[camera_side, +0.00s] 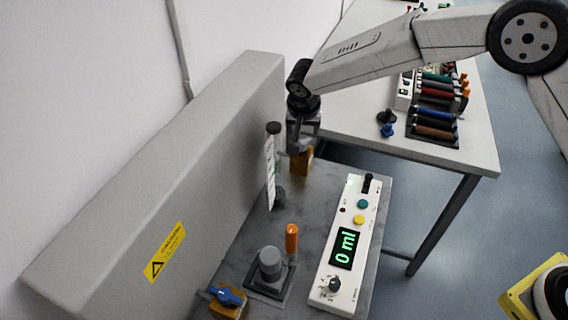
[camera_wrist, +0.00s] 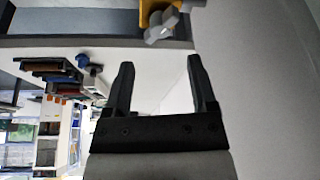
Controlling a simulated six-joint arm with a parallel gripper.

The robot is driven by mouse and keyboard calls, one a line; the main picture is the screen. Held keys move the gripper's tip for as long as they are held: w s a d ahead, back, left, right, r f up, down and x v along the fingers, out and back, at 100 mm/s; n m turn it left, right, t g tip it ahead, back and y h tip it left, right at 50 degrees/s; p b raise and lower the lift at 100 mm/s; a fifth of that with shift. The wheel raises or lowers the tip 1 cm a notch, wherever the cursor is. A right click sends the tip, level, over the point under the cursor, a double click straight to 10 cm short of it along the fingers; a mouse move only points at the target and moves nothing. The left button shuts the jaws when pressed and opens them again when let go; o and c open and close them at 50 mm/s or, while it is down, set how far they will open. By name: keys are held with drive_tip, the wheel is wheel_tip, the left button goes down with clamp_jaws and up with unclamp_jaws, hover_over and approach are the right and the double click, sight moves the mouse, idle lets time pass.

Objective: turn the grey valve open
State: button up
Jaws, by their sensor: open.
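The grey valve (camera_wrist: 163,25) sits on a yellow-orange block (camera_wrist: 150,8) at the top of the wrist view. My gripper (camera_wrist: 160,66) is open and empty, its two black fingers spread apart with the valve beyond their tips and between their lines. In the side view my gripper (camera_side: 297,145) points down just above the orange block (camera_side: 303,163) at the far end of the grey bench. There the gripper hides the grey handle, so I cannot tell its angle or whether a finger touches it.
A tube with a dark cap (camera_side: 271,165) stands left of my gripper, close to the grey machine wall (camera_side: 170,180). A blue valve (camera_side: 228,296) is at the front. A white table (camera_side: 350,110) lies behind, with a coloured rack (camera_side: 435,105).

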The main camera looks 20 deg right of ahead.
sight(304, 142)
idle(0.6)
drive_tip(key=n, duration=0.1)
drive_tip(key=d+n+y, duration=0.1)
drive_tip(key=n, duration=0.1)
drive_tip(key=n+g, duration=0.1)
drive_tip(key=shift+s+d+f+n, duration=0.15)
drive_tip(key=shift+d+f+n, duration=0.15)
drive_tip(key=shift+f+n, duration=0.1)
drive_tip(key=d+n+y, duration=0.1)
drive_tip(key=n, duration=0.3)
drive_tip(key=w+d+n+y, duration=0.1)
drive_tip(key=n+y, duration=0.1)
drive_tip(key=n, duration=0.2)
drive_tip(key=d+r+n+y, duration=0.1)
drive_tip(key=n+y, duration=0.1)
drive_tip(key=n, duration=0.3)
drive_tip(key=shift+w, duration=0.25)
drive_tip(key=shift+a+f+g, duration=0.1)
drive_tip(key=shift+f+g, duration=0.1)
drive_tip(key=shift+g, duration=0.1)
drive_tip(key=shift+x, duration=3.75)
drive_tip(key=shift+r, duration=0.1)
clamp_jaws()
